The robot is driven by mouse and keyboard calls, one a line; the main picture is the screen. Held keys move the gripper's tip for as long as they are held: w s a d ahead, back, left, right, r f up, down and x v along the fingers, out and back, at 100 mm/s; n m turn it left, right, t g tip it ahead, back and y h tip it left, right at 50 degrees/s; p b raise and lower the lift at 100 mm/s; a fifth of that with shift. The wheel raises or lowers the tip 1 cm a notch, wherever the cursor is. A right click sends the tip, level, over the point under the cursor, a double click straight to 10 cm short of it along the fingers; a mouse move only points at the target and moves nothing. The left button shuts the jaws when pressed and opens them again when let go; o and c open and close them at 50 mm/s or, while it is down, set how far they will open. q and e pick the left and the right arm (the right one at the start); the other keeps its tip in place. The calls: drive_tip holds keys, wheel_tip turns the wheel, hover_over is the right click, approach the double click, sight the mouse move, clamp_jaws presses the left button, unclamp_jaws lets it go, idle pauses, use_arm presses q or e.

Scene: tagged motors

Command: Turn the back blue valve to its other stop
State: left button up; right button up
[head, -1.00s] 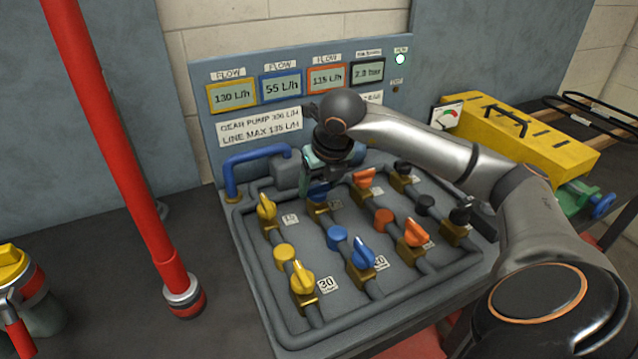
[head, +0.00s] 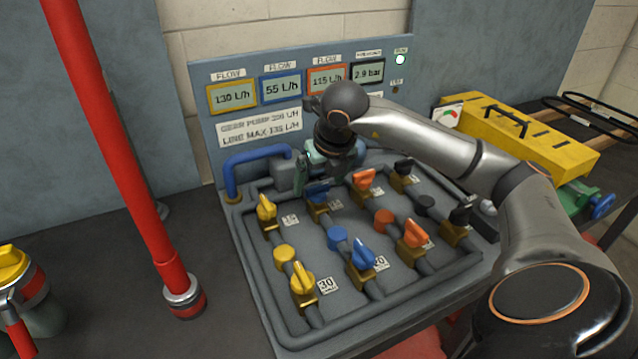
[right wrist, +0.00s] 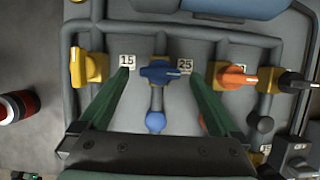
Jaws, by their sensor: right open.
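The back blue valve (head: 318,192) sits on a brass body in the back row of the panel, partly hidden under my right gripper (head: 322,174) in the head view. In the right wrist view the blue handle (right wrist: 160,73) lies crosswise over its pipe, with its white mark toward the right. My right gripper (right wrist: 160,80) is open, with one green finger on each side of the handle and visible gaps between. The front blue valve (head: 361,252) stands nearer the panel's front edge.
Back yellow (head: 266,208) and orange (head: 364,181) valves flank the blue one closely. A blue pipe (head: 257,153) and the display board (head: 262,128) stand behind. A red post (head: 120,150) rises at left, and a yellow case (head: 520,138) lies at right.

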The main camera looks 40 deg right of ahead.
drive_tip(key=p+v, duration=0.1)
drive_tip(key=v, duration=1)
